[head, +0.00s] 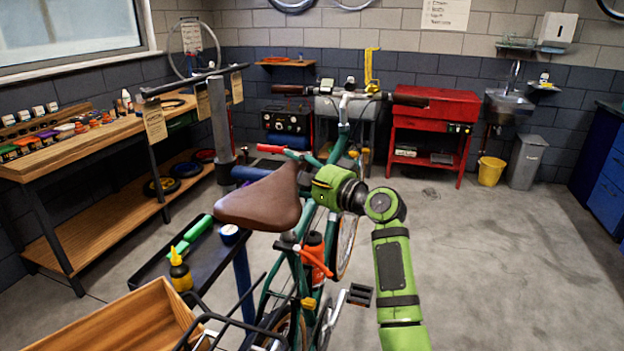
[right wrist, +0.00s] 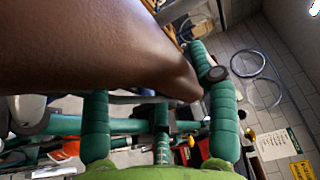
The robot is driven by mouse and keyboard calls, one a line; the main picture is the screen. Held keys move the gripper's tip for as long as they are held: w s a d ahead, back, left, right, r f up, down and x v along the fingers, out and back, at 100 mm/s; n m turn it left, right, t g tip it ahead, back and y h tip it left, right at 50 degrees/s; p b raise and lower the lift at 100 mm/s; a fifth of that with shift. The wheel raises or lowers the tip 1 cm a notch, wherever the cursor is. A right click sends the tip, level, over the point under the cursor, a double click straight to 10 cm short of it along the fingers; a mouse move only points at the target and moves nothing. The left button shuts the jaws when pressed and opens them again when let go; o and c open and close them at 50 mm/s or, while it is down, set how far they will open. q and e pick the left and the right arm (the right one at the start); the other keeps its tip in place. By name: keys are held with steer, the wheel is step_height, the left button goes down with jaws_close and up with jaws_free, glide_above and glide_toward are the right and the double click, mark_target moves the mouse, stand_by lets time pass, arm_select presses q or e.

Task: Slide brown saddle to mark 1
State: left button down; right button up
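The brown saddle (head: 262,198) sits on the teal bike (head: 272,290) in the middle of the head view, its nose pointing away to the upper right. My right gripper (head: 306,178) is at the nose, coming from the right, its fingers mostly hidden there. In the right wrist view the saddle (right wrist: 95,45) fills the upper left and its nose ends by the right-hand green finger. The two fingers (right wrist: 160,112) stand wide apart, and the saddle covers the far part of the left-hand one. I cannot make out mark 1. My left gripper is not in view.
A wooden box (head: 130,318) is at the lower left. The handlebar (head: 345,95) lies beyond.

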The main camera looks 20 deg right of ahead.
steer(key=v, duration=1.1)
steer(key=shift+s, duration=0.2)
steer(key=shift+d, duration=0.1)
